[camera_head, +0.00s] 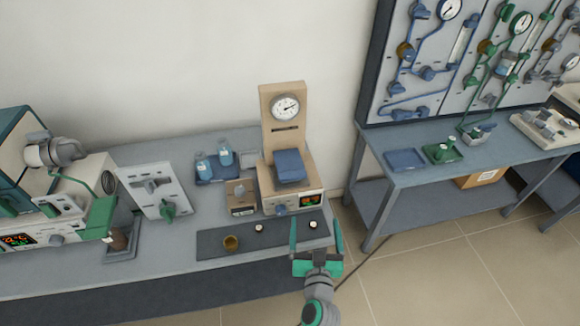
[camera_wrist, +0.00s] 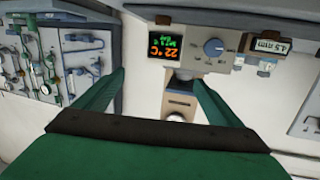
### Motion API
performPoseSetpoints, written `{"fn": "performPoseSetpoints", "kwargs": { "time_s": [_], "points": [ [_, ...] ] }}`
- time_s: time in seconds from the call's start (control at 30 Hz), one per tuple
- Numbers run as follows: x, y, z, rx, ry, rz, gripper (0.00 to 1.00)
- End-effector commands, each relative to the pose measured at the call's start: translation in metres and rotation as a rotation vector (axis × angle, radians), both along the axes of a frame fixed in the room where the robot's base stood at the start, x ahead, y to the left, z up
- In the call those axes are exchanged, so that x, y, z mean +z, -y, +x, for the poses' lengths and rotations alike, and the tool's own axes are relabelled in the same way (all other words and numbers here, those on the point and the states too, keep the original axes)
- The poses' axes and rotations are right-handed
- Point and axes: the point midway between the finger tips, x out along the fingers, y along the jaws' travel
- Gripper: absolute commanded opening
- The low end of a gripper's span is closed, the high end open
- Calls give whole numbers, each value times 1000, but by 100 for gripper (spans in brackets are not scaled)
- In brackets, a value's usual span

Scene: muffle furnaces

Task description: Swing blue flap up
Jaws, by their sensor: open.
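The blue flap (camera_head: 289,166) is on the front of a small beige furnace (camera_head: 267,190) with a tall back column, in the head view. It slants across the furnace front, above the knob and lit display. My gripper (camera_head: 315,226) is open and empty, in front of and slightly right of the furnace, apart from the flap. In the wrist view, its green fingers (camera_wrist: 158,77) are spread, with the furnace display (camera_wrist: 165,46) and blue knob (camera_wrist: 214,47) beyond them. The flap is hard to make out in that view.
A dark mat (camera_head: 215,243) with a brown cup (camera_head: 231,243) and two small white-topped pieces lies before the furnace. A blue tray with bottles (camera_head: 225,152) stands behind left. A white panel with a green handle (camera_head: 168,211) is farther left. A second bench (camera_head: 480,150) stands right.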

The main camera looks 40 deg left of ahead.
Motion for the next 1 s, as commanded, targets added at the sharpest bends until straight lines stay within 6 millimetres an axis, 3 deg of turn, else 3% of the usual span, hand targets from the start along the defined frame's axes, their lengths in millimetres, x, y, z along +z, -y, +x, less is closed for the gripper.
{"fn": "performPoseSetpoints", "kwargs": {
  "time_s": [0.1, 0.2, 0.33, 0.57, 1.0],
  "points": [
    [28, -42, 20, 99, 45, 17, 89],
    [46, -67, 28, 161, 73, 25, 89],
    [60, -86, 32, 209, 95, 31, 89],
    [65, -102, 42, 226, 103, 33, 89],
    [64, -157, 89, 225, 102, 32, 89]
  ]
}}
